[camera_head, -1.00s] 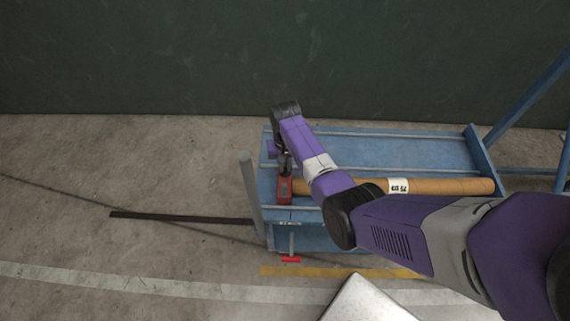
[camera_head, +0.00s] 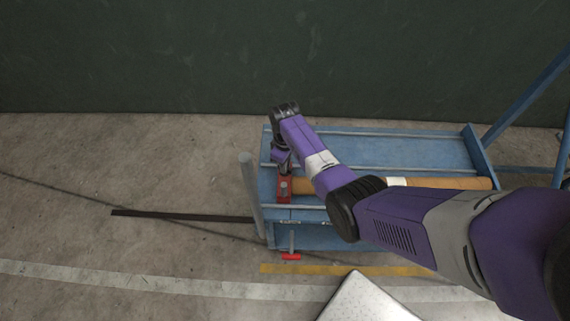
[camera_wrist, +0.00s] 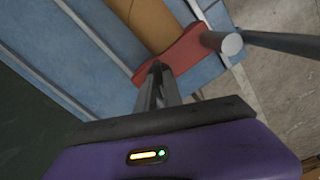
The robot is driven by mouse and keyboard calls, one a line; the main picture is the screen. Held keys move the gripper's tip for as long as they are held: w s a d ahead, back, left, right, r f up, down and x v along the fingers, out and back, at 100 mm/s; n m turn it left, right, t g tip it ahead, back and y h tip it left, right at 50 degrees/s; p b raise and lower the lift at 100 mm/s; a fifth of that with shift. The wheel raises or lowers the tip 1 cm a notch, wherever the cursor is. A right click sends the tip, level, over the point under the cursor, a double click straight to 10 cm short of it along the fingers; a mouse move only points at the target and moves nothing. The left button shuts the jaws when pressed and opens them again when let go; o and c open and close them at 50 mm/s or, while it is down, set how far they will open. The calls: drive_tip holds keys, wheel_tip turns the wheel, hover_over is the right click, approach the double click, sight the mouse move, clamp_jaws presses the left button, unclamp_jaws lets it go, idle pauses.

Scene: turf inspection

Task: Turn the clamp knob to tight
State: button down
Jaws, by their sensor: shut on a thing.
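A red clamp piece (camera_head: 285,190) sits at the left end of a brown tube (camera_head: 445,184) on a blue cart. It also shows in the wrist view (camera_wrist: 185,50), against the tube's end. My gripper (camera_head: 284,168) reaches down to it from above. In the wrist view my gripper's fingers (camera_wrist: 156,78) are close together, with their tips at the left end of the red piece. They are shut on the clamp knob there; the fingers hide the exact grip. I cannot read a tight mark.
The blue cart (camera_head: 400,150) has rails along its top. A grey post (camera_head: 250,190) stands at its left end, and a red T-handle (camera_head: 291,257) is on its front. A dark bar (camera_head: 180,215) lies on the floor. A green wall (camera_head: 150,60) is behind.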

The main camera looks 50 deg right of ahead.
drive_tip(key=n, duration=0.5)
drive_tip(key=shift+w+r, duration=0.1)
idle(0.5)
drive_tip(key=c, duration=1.5)
unclamp_jaws()
wheel_tip(320, 180, up, 8)
drive_tip(key=shift+f+p, duration=0.15)
drive_tip(key=shift+p, duration=0.15)
